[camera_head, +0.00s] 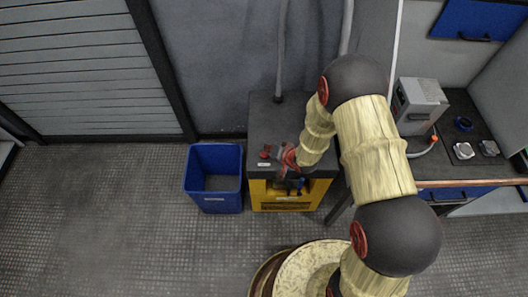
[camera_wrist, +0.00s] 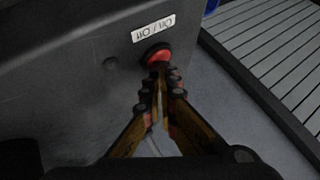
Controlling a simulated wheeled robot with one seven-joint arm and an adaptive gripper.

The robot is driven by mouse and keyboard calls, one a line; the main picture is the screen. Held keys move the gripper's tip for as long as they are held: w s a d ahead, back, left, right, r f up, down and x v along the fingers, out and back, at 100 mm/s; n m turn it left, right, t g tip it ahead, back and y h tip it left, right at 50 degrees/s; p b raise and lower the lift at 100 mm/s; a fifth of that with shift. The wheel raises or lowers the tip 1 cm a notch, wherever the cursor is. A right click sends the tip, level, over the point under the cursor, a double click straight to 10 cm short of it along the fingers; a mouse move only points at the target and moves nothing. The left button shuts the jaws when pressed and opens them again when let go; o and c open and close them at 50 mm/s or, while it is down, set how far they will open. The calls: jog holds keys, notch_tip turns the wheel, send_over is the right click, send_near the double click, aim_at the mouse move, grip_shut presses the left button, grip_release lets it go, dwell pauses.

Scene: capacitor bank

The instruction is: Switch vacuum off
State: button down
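The vacuum (camera_head: 262,128) is a dark grey and yellow box standing against the wall in the head view. A red button (camera_wrist: 158,54) shows on its dark face in the wrist view, beside a white label (camera_wrist: 153,28) that appears upside down and seems to read ON / OFF. My gripper (camera_wrist: 161,72) has its fingertips close together at the lower edge of the button. Whether they touch it I cannot tell. Nothing shows held between the fingers. In the head view my gripper (camera_head: 287,163) is at the vacuum's front top edge, and the button is not clearly distinguishable there.
A blue bin (camera_head: 214,178) stands just left of the vacuum. A dark workbench (camera_head: 462,172) with a grey device (camera_head: 419,105) is at the right. A hose (camera_head: 281,50) rises from the vacuum's top. The floor (camera_head: 120,215) at left is clear.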

jog(key=shift+r, duration=0.25)
notch_tip(320, 180, up, 6)
jog(key=p, duration=0.5)
jog(key=shift+p, duration=0.35)
dwell(0.4)
